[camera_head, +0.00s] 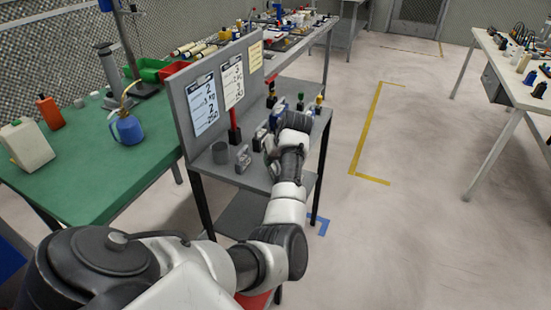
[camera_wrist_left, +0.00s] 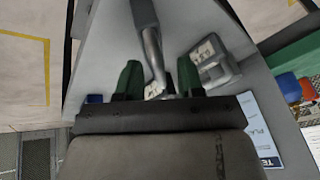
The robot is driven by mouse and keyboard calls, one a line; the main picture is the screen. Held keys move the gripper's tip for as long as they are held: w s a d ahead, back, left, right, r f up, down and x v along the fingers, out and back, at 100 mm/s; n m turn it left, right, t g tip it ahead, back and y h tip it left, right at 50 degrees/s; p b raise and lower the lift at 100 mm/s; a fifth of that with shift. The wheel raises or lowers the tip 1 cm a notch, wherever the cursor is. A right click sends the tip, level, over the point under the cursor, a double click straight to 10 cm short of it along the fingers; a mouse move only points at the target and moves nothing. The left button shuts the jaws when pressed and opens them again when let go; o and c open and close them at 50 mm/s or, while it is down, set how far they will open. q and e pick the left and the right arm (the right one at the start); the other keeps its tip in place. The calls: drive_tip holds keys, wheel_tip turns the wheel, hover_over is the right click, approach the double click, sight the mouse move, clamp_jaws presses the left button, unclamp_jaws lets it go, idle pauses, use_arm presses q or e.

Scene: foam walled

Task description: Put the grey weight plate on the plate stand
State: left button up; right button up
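My left gripper (camera_head: 295,123) is over the right part of a small grey bench; my arm hides part of the bench. In the left wrist view its two green fingers (camera_wrist_left: 158,80) are apart, with a grey metal bar-like piece (camera_wrist_left: 150,45) reaching between them. I see gaps beside this piece; contact is unclear. A second grey metal piece (camera_wrist_left: 212,64) lies just right of the fingers. I cannot tell which piece is the weight plate or the plate stand.
The grey bench's back panel (camera_head: 185,108) carries paper signs. A red upright rod (camera_head: 234,122) stands in front of it. Several small coloured-top items (camera_head: 300,101) stand at the bench's far end. A green table (camera_head: 95,170) adjoins on the left.

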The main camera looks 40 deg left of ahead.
use_arm(q)
drive_tip(key=v, duration=1.2)
drive_tip(key=shift+r, duration=0.15)
